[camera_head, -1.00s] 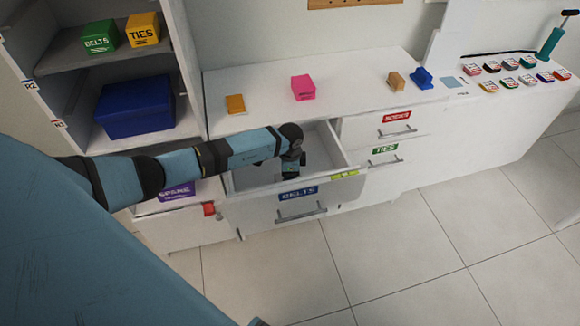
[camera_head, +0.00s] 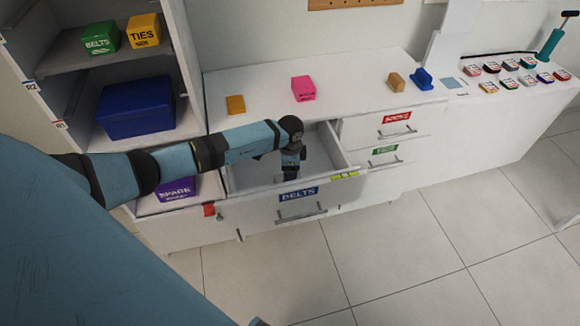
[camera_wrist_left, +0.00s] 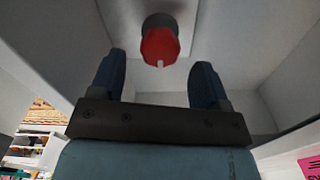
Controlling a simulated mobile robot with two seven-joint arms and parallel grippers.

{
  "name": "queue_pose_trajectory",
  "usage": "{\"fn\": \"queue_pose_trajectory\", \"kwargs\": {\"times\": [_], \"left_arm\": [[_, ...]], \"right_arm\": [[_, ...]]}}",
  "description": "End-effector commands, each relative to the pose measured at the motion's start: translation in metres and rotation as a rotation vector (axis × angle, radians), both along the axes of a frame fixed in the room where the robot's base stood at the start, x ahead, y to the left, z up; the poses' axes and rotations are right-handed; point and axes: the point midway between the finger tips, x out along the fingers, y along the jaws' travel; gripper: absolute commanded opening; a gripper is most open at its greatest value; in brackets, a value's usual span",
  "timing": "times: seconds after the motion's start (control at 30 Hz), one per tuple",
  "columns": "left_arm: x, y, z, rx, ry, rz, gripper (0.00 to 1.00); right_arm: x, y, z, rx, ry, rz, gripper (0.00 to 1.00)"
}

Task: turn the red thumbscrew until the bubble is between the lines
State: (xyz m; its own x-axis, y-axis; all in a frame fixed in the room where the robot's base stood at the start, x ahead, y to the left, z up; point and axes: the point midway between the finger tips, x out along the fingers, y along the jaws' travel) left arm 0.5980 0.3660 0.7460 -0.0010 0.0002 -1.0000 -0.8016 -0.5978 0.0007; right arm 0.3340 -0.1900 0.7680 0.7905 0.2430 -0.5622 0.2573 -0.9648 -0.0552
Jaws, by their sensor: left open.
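The red thumbscrew (camera_wrist_left: 160,46) shows in the left wrist view, on a dark round collar against a pale surface, with a small white mark at its lower edge. My left gripper (camera_wrist_left: 158,80) is open, its two dark fingers below and to either side of the thumbscrew, with nothing between them. In the head view my left gripper (camera_head: 290,172) points down into the open BELTS drawer (camera_head: 250,208); the thumbscrew cannot be made out there. A yellow-green strip (camera_head: 345,175), perhaps the level vial, lies on the drawer's front edge; its bubble and lines are too small to read. My right gripper is out of view.
Drawer walls surround the hand. A pink box (camera_head: 303,88), an orange block (camera_head: 235,105), and tan and blue pieces stand on the countertop (camera_head: 350,100). A shelf unit with a blue bin (camera_head: 135,107) is at left.

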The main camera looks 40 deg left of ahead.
Motion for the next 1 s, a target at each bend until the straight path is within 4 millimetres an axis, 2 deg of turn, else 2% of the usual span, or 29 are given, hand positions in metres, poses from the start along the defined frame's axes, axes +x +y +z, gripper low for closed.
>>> {"fn": "queue_pose_trajectory", "kwargs": {"times": [0.03,0.2,0.43,0.63,1.0], "left_arm": [[0.001,0.001,0.014,0.0,-0.005,-0.001,0.69],[0.001,0.001,0.054,0.001,-0.004,-0.001,0.69],[0.0,0.001,0.093,0.0,-0.002,0.001,0.69],[0.0,0.0,0.106,0.0,0.0,0.0,0.69],[0.0,0.0,0.106,0.0,0.0,0.0,0.69]], "right_arm": [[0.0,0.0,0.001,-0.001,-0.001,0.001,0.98],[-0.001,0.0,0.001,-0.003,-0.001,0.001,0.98],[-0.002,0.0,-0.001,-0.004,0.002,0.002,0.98],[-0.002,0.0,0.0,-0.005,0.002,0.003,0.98],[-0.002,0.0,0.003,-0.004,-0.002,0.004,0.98]]}}
